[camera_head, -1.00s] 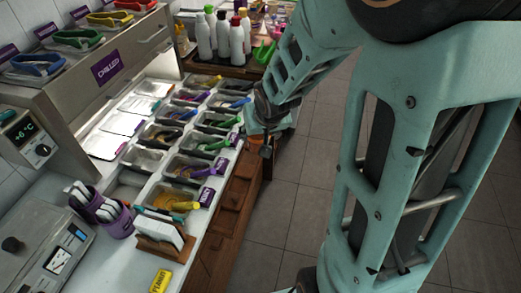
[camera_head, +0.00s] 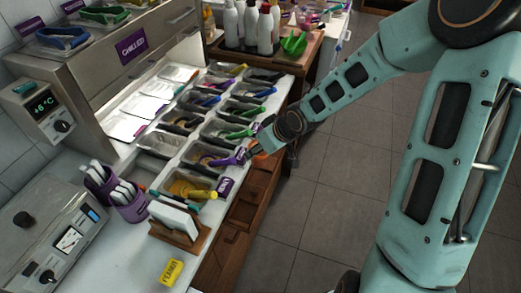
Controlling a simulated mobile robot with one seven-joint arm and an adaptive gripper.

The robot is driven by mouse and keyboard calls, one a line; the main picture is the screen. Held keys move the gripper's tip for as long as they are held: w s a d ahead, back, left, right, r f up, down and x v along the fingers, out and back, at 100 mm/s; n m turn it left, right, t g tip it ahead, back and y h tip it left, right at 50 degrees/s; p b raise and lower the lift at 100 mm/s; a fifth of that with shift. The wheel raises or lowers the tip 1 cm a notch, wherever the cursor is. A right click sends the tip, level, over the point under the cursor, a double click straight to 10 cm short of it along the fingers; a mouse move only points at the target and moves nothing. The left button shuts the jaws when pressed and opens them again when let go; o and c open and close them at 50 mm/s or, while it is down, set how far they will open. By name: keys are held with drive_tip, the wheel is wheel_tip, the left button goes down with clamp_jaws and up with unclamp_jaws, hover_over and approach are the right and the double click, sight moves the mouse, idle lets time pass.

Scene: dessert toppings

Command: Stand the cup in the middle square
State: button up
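My arm reaches from the right towards the front edge of the topping counter. My gripper (camera_head: 257,146) is at its far end, small and dark, beside the purple-handled scoop (camera_head: 230,158). Its fingers are too small and hidden to tell whether they are open or shut, or hold anything. Two purple cups (camera_head: 131,209) filled with white-handled utensils stand on the counter at the left. I cannot tell whether either is the task's cup. I make out no marked middle square.
Rows of topping bins (camera_head: 185,187) with coloured scoops fill the counter. A card holder (camera_head: 180,240), a yellow label (camera_head: 172,272) and a scale (camera_head: 60,240) stand nearer. Squeeze bottles (camera_head: 265,30) stand at the back. The tiled floor (camera_head: 330,210) at right is clear.

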drive_tip(key=shift+d+f+b, duration=0.1)
drive_tip(key=shift+f+b, duration=2.05)
drive_tip(key=shift+f, duration=0.05)
drive_tip(key=shift+f+b, duration=0.6)
drive_tip(key=shift+f, duration=0.15)
drive_tip(key=shift+f+b, duration=0.85)
drive_tip(key=shift+f, duration=0.5)
idle(0.6)
drive_tip(key=o, duration=0.9)
drive_tip(key=shift+o, duration=0.6)
drive_tip(key=o, duration=0.3)
